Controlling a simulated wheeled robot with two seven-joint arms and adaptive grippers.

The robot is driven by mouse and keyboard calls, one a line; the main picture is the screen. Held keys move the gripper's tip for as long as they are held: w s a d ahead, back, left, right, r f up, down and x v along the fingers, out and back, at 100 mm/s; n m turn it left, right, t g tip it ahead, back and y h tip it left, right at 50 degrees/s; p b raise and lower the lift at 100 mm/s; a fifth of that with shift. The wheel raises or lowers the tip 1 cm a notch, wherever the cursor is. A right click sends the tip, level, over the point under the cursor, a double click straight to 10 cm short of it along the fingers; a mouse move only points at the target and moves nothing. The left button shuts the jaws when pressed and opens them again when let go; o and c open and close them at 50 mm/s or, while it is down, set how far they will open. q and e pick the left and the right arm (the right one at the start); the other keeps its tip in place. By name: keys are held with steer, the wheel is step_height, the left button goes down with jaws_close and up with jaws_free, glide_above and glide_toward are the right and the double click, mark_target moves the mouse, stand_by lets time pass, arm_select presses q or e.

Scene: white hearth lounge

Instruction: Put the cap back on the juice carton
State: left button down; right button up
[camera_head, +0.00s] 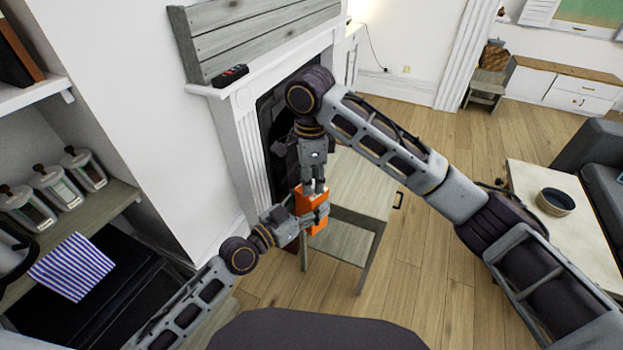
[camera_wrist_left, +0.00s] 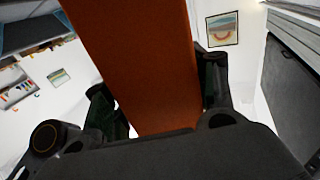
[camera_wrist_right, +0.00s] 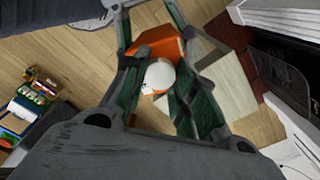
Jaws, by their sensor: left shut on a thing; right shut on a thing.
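The orange juice carton (camera_head: 318,227) is upright in the head view, in front of the small wooden side table. My left gripper (camera_head: 311,210) is shut around its sides. The carton (camera_wrist_left: 150,65) fills the middle of the left wrist view between both fingers. My right gripper (camera_head: 314,187) points down just over the carton's top. In the right wrist view, a round white cap (camera_wrist_right: 159,75) is between my right fingers, with the orange carton top (camera_wrist_right: 158,48) behind it. I cannot tell whether the cap touches the carton's spout, which is hidden.
The side table (camera_head: 360,185) stands behind the carton, its visible top bare. The fireplace mantel (camera_head: 262,82) is behind at the left, with a dark remote-like object (camera_head: 231,75). A shelf with jars (camera_head: 55,190) is at the left. A coffee table with a bowl (camera_head: 556,202) is at the right.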

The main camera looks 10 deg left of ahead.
steer(key=shift+w+m, duration=0.1)
steer(key=shift+m, duration=0.9)
steer(key=o, duration=0.8)
steer(key=shift+r, duration=0.1)
steer(key=shift+r, duration=5.9)
